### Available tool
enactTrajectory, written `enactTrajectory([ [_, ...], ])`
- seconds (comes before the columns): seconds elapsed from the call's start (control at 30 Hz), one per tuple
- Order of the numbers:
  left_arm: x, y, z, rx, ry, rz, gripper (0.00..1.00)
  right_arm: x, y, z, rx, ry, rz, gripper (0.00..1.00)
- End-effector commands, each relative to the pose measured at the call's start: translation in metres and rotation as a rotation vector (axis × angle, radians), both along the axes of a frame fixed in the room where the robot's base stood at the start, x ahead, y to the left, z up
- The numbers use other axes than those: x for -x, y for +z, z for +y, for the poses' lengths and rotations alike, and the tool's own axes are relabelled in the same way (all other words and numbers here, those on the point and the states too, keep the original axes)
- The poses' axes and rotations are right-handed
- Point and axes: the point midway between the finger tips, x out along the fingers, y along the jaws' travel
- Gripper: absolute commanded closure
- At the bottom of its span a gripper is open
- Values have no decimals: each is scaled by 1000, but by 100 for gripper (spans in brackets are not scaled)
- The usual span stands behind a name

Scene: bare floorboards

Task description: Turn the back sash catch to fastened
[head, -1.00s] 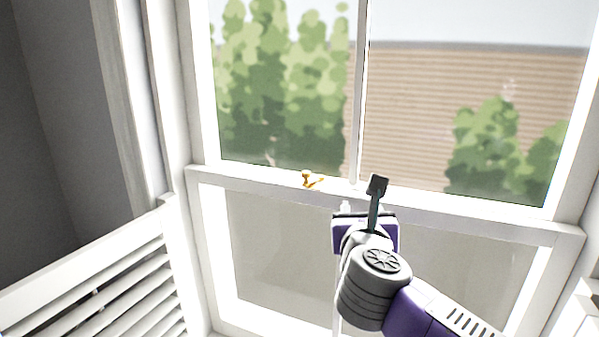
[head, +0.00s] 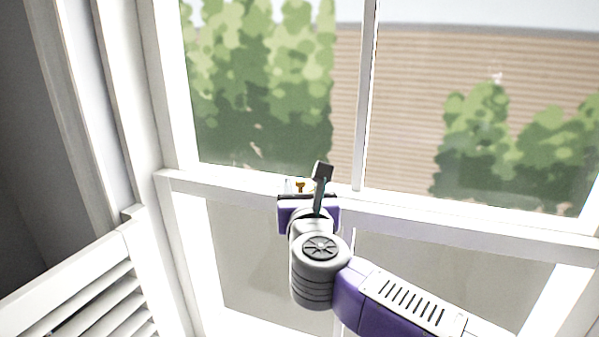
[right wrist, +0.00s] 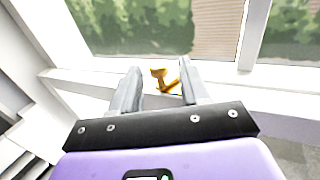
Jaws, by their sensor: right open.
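The brass sash catch (head: 300,187) sits on the window's meeting rail, partly hidden behind my right gripper in the head view. In the right wrist view the catch (right wrist: 166,79) shows a rounded knob and a slanting arm, beyond and between the two fingertips. My right gripper (right wrist: 160,82) is open and empty, with one finger on each side of the catch's line and apart from it as far as I can tell. The right gripper (head: 302,186) is just in front of the rail in the head view. My left gripper is not in view.
The white meeting rail (head: 450,220) runs across the window, with a vertical glazing bar (head: 367,100) right of the catch. A white louvred shutter (head: 80,300) stands at the lower left. Trees and a brick wall show outside the glass.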

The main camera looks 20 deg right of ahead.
Motion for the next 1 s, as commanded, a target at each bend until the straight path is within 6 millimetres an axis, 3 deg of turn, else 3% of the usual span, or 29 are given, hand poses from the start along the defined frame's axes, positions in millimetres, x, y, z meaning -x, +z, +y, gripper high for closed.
enactTrajectory([
  [0.3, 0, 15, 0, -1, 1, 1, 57, -47, 1, -8, 1, -1, 2, 54],
  [0.7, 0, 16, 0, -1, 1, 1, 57, -55, 0, -10, 0, 0, 0, 54],
  [1.0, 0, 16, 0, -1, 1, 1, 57, -55, 0, -10, 0, 0, 0, 100],
])
